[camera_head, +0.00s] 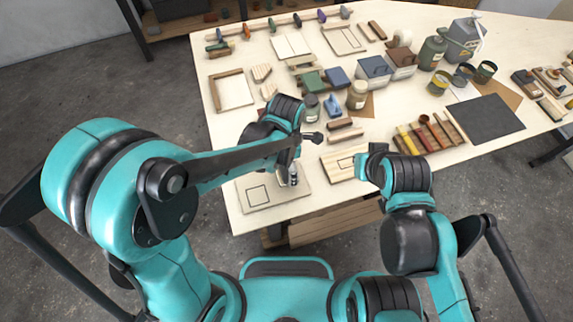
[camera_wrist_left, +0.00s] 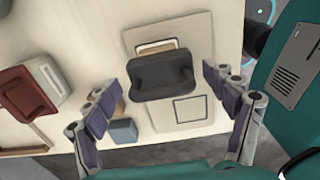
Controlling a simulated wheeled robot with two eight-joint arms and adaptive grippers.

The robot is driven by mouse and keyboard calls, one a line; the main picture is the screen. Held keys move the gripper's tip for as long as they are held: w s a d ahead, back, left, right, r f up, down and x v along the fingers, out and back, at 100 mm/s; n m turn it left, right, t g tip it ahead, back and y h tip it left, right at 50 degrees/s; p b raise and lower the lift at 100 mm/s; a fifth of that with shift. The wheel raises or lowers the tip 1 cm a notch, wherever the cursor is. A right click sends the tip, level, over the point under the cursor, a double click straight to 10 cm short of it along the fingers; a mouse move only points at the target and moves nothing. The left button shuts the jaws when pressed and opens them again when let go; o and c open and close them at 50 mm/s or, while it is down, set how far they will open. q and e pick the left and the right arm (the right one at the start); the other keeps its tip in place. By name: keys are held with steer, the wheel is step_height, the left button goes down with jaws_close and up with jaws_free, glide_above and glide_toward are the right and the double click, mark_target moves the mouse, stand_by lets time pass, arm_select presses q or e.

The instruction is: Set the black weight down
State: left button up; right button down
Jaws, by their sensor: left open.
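The black weight (camera_wrist_left: 162,74) shows in the left wrist view as a dark, rounded block. It sits on or just above a pale wooden piece (camera_wrist_left: 155,46) over a light board (camera_wrist_left: 205,60); I cannot tell whether it touches. My left gripper (camera_wrist_left: 160,82) is open, its fingers on either side of the weight with visible gaps. In the head view the left gripper (camera_head: 291,172) points down over the board (camera_head: 240,203), and the weight cannot be made out. My right gripper (camera_head: 370,160) is at the table's front edge, its jaws unclear.
A drawn square (camera_head: 258,195) on the board lies left of my left gripper. A striped wood board (camera_head: 338,165) lies to its right. Jars (camera_head: 357,95), boxes (camera_head: 373,72) and brushes (camera_head: 425,130) crowd the table beyond. A dark mat (camera_head: 485,118) lies at the right.

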mark_target(284, 168)
arm_select(q)
step_height(284, 168, up, 12)
steer(key=p, duration=0.3)
steer(key=shift+f, duration=0.1)
steer(key=s+a+r+m+t, duration=0.2)
steer(key=a+m+t, duration=0.1)
steer(key=a+m, duration=0.6)
steer(key=s+a+r+m+t, duration=0.2)
steer(key=a+m, duration=0.6)
steer(key=m, duration=0.4)
steer(key=shift+s+a+r+m+t, duration=0.35)
steer(key=shift+s+t, duration=0.3)
steer(key=shift+t, duration=0.45)
steer(key=shift+f, duration=0.15)
